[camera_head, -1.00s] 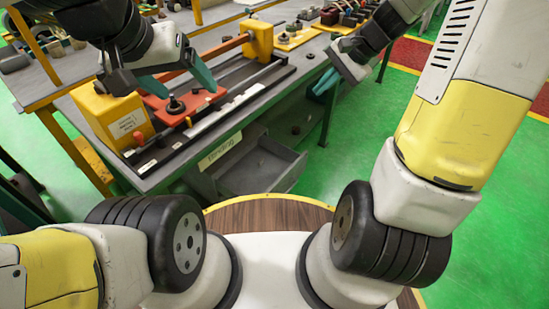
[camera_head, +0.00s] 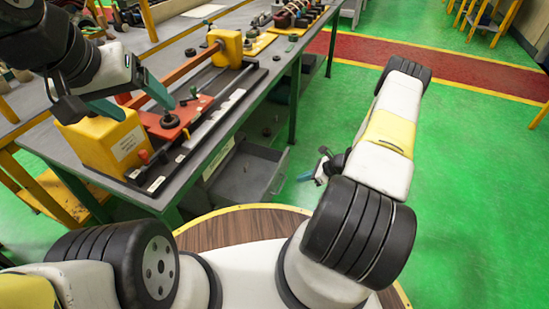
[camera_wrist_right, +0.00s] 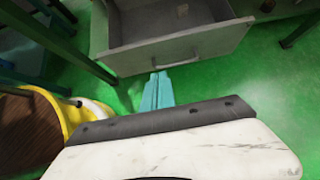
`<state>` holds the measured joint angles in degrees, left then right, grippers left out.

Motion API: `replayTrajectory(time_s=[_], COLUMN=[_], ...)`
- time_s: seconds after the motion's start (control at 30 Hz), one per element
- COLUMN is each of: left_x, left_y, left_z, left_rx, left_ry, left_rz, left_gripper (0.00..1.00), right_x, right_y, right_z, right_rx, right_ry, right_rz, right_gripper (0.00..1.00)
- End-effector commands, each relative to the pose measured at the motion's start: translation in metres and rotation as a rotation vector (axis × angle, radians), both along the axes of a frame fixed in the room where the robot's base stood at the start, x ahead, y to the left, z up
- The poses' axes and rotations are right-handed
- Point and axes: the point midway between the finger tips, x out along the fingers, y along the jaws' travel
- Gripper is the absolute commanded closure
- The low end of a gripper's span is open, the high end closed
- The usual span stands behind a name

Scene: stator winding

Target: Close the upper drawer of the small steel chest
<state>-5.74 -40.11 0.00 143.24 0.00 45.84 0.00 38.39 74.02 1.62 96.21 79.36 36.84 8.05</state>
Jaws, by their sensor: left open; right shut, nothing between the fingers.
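The small steel chest's grey drawer (camera_head: 262,182) stands pulled out under the workbench in the head view, its inside open to view. The chest body is mostly hidden under the bench. In the right wrist view the drawer's front panel (camera_wrist_right: 185,50) spans the top. My right gripper (camera_head: 306,177) is low, to the right of the drawer front. Its teal fingers (camera_wrist_right: 158,78) are shut and empty, pointing at the front's lower edge; I cannot tell whether they touch it. My left gripper (camera_head: 142,102) is open and empty above the bench by the orange fixture.
The workbench (camera_head: 205,150) carries a winding fixture with a yellow block (camera_head: 105,140) and a red plate (camera_head: 180,118). A bench leg (camera_head: 294,100) stands behind the drawer. The green floor (camera_head: 450,200) to the right is clear.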

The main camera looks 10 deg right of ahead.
Motion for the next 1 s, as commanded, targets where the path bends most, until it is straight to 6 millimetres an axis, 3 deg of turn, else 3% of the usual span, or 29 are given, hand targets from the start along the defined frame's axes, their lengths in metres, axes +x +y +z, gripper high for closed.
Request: replayTrajectory(time_s=[0.53,0.73,1.0], left_x=[0.0,0.0,0.0], left_y=[0.0,0.0,0.0], left_z=[0.0,0.0,0.0], left_rx=[0.0,0.0,0.0], left_ry=[0.0,0.0,0.0], left_rz=[0.0,0.0,0.0], left_gripper=[0.22,0.22,0.22], right_x=[0.039,0.056,0.061], right_y=[0.061,0.083,0.091], right_z=[-0.071,-0.068,-0.068], right_rx=[-0.001,-0.001,-0.001], right_ry=[-0.001,-0.001,-0.001], right_rz=[0.006,0.004,0.003], right_gripper=[1.0,1.0,1.0])
